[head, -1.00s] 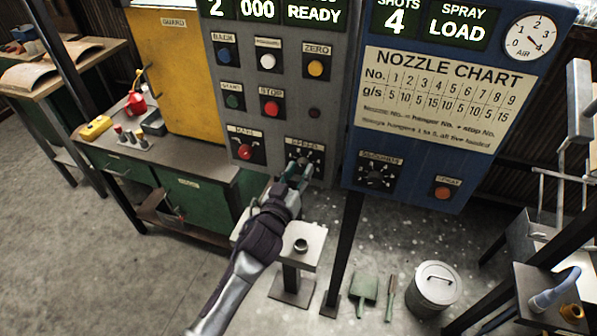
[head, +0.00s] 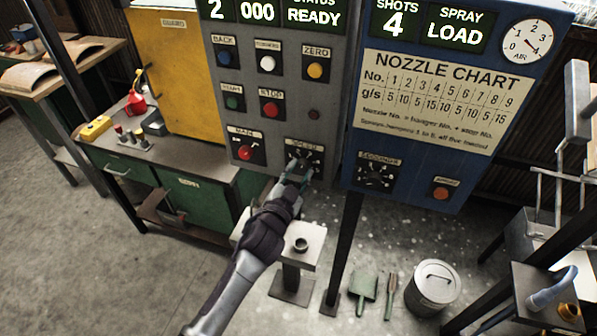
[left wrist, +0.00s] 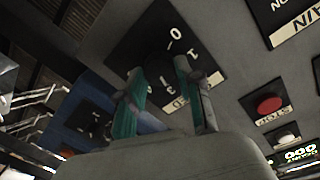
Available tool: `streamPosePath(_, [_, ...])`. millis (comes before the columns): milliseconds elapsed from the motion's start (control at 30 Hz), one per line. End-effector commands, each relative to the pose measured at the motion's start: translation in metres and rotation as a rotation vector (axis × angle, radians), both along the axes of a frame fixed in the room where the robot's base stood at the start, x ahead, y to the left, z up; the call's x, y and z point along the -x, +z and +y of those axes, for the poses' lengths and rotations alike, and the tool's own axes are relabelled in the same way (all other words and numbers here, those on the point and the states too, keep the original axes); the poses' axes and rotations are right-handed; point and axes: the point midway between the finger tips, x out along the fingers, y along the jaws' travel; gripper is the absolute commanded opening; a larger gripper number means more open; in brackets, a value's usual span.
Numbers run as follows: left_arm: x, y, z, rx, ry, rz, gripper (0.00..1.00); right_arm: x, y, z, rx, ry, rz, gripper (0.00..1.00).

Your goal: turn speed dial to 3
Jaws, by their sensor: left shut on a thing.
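The speed dial (head: 304,158) is a dark knob on a black square plate, low on the grey control panel (head: 332,70). My left gripper (head: 297,174) reaches up to it, and its fingers hide part of the dial in the head view. In the left wrist view, the left gripper (left wrist: 163,84) has its two green-padded fingers on either side of the dark speed knob (left wrist: 158,66), shut on it. Plate marks such as 0, 1 and 3 show around the knob, but its pointer is too dark to read. My right gripper is not in view.
The red main switch (head: 246,152) is left of the dial, and the red stop button (head: 269,109) is above it. The blue panel (head: 415,185) with the seconds dial (head: 376,175) stands to the right. A small pedestal (head: 312,250) stands below.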

Motion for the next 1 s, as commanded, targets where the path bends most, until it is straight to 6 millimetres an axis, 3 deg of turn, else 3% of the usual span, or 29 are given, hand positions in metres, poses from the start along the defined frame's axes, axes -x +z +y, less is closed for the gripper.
streamPosePath(300, [-0.0002, 0.0004, -0.0002, -0.098, 0.000, -0.032, 0.00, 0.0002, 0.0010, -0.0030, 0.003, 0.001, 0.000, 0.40])
streamPosePath(767, [-0.0001, 0.0006, -0.0002, -0.110, 0.000, -0.037, 0.00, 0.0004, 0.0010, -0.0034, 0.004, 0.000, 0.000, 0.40])
streamPosePath(800, [-0.0001, 0.0006, -0.0002, -0.110, 0.000, -0.037, 0.38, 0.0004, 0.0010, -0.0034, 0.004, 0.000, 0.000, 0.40])
streamPosePath(933, [-0.0001, 0.0006, -0.0002, -0.110, 0.000, -0.037, 0.60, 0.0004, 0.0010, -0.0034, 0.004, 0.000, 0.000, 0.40])
streamPosePath(1000, [-0.0001, 0.0005, -0.0002, -0.110, 0.000, -0.037, 0.61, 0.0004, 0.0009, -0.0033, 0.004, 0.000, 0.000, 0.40])
